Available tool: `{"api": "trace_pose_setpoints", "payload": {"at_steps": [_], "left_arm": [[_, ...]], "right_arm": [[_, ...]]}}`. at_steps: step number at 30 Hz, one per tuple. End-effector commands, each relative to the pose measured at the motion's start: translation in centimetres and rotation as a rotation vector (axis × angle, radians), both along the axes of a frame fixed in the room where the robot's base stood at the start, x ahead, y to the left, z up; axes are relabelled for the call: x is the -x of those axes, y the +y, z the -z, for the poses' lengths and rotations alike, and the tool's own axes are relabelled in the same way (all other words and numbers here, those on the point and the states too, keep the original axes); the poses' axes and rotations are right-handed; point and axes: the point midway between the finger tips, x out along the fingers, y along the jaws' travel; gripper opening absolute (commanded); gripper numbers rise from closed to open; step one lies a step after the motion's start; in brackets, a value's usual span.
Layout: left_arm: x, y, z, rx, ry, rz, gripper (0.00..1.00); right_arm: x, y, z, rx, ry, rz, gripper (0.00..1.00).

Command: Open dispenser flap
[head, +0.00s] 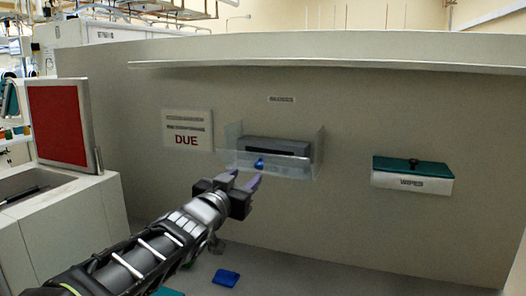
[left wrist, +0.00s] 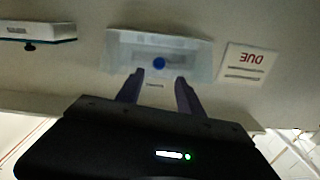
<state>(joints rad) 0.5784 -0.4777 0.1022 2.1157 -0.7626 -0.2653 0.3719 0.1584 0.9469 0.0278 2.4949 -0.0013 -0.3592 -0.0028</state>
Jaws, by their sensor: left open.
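A clear dispenser (head: 310,158) with a dark grey slot piece behind it is fixed on the grey wall, and a blue knob (head: 259,163) sits on its clear front flap. The flap looks shut. In the left wrist view, which is upside down, the clear dispenser (left wrist: 194,50) and blue knob (left wrist: 159,63) show just beyond the fingertips. My left gripper (head: 241,180) is open and empty, just below and left of the knob in the head view. In the wrist view the knob lines up between the fingers (left wrist: 159,78); contact cannot be seen. My right gripper is not in view.
A white WIPES box (head: 411,183) with a teal lid (head: 400,168) is on the wall to the right. A DUE sign (head: 187,130) is to the left. A white bin with a red panel (head: 58,123) stands far left. A blue item (head: 226,278) lies below.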

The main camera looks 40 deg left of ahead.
Motion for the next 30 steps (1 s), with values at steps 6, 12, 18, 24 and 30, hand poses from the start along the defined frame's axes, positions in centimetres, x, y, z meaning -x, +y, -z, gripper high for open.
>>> {"api": "trace_pose_setpoints", "payload": {"at_steps": [6, 12, 18, 24, 30], "left_arm": [[-0.1, -0.3, 0.6, 0.103, -0.024, 0.012, 0.44], [-0.1, -0.3, 0.5, 0.107, -0.027, 0.012, 0.44], [-0.6, -0.2, 0.5, 0.105, -0.026, 0.012, 0.44], [-2.7, 0.7, 0.7, 0.107, -0.025, 0.009, 0.44], [-5.7, 1.6, 0.7, 0.105, -0.025, 0.01, 0.44]], "right_arm": [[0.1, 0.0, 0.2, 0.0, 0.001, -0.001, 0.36], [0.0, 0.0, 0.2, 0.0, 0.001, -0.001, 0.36], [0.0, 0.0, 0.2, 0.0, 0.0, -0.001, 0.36], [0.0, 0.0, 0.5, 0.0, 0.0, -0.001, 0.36], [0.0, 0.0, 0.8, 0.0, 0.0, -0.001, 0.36]]}}
